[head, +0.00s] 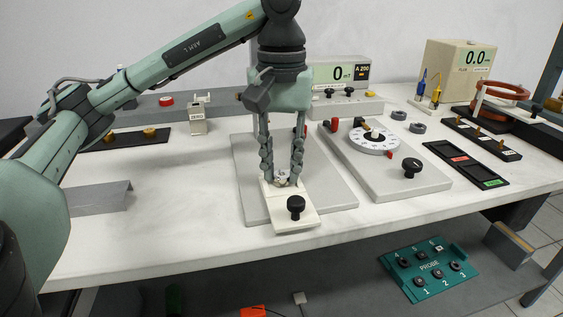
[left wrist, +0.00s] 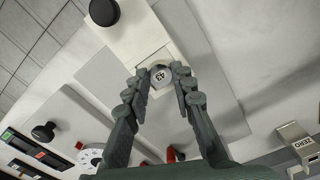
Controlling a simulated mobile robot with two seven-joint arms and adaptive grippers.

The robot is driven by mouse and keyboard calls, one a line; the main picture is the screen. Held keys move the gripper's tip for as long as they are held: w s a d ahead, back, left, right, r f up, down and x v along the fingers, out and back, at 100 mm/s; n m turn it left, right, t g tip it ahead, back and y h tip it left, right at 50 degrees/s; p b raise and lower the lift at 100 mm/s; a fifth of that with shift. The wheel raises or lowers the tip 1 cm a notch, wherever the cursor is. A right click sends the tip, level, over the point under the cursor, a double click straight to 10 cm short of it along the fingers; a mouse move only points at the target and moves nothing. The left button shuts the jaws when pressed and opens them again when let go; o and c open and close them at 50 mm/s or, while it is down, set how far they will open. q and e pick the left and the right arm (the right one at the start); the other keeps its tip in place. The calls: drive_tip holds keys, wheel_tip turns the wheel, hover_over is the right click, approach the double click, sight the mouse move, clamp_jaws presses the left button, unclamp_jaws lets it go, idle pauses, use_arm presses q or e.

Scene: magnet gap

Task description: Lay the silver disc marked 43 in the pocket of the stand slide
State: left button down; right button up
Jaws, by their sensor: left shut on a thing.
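The silver disc (left wrist: 160,75) marked 43 is between the fingertips of my left gripper (left wrist: 159,77) in the left wrist view. In the head view my left gripper (head: 282,180) points down and is shut on the disc at the slide, and the fingers mostly hide the disc. The stand slide (head: 277,207) is a cream plate with a black knob (head: 296,207) at its near end. The disc is at the slide's pocket (left wrist: 152,61); I cannot tell whether it rests on the pocket floor. My right gripper is not in view.
A grey base plate (head: 335,190) lies under the slide. Right of it stands a plate with a white dial (head: 374,138) and a black knob (head: 411,167). A black tray (head: 466,163) lies farther right. A grey angled sheet (head: 100,197) is at left. The front-left table is clear.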

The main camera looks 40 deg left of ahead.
use_arm(q)
drive_tip(key=shift+f, duration=0.2)
idle(0.5)
drive_tip(key=c, duration=1.2)
unclamp_jaws()
drive_tip(key=shift+c, duration=0.3)
drive_tip(key=c, duration=0.5)
drive_tip(key=shift+o, duration=0.2)
drive_tip(key=shift+r, duration=0.1)
wheel_tip(320, 180, up, 4)
drive_tip(key=p, duration=0.4)
drive_tip(key=shift+r, duration=0.25)
drive_tip(key=shift+f, duration=0.1)
